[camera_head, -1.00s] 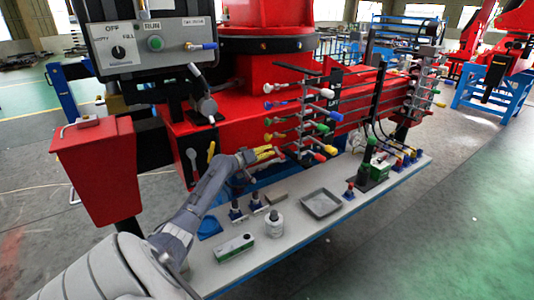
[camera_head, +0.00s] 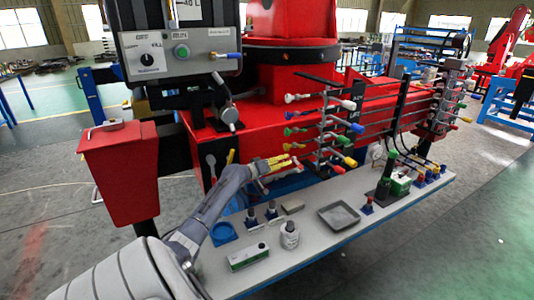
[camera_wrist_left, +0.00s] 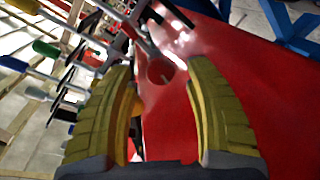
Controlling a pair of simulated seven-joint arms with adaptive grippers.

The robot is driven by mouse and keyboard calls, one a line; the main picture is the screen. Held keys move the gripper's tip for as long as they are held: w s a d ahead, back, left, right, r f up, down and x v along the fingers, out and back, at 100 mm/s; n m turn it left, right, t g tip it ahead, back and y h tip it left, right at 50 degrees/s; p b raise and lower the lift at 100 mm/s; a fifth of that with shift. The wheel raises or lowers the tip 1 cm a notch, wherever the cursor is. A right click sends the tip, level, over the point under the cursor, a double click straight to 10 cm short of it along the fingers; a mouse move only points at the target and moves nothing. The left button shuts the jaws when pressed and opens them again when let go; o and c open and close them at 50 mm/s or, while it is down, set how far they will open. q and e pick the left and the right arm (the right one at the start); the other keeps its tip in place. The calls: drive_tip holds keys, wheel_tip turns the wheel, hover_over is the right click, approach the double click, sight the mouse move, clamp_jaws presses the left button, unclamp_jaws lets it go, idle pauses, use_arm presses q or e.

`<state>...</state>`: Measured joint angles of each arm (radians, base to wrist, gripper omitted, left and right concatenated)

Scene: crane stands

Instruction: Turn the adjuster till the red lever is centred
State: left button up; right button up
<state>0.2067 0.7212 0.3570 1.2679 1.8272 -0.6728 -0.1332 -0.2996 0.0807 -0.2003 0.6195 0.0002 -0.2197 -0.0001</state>
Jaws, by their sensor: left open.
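My left gripper (camera_head: 282,163) has yellow fingers and is at the lower left end of the lever bank (camera_head: 325,135). In the left wrist view its fingers (camera_wrist_left: 160,108) are apart, with a red round end (camera_wrist_left: 160,70) ahead, in the gap between them. I cannot tell whether this is the red lever's knob or the adjuster. A red-knobbed lever (camera_head: 337,170) is lowest on the bank's right side, under the yellow one (camera_head: 350,162). I cannot make out the adjuster or whether the lever is centred. My right gripper is out of view.
A grey bench (camera_head: 300,262) below holds a grey tray (camera_head: 339,216), a white bottle (camera_head: 290,236), a green-and-white box (camera_head: 248,256) and a blue dish (camera_head: 223,233). A red bin (camera_head: 120,170) stands left, and a control box (camera_head: 180,50) is above. Other levers crowd the gripper's right side.

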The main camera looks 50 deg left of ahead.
use_arm(q)
drive_tip(key=s+r, duration=0.1)
drive_tip(key=s, duration=0.8)
drive_tip(key=shift+s, duration=0.2)
drive_tip(key=shift+a, duration=0.15)
drive_tip(key=shift+o, duration=0.3)
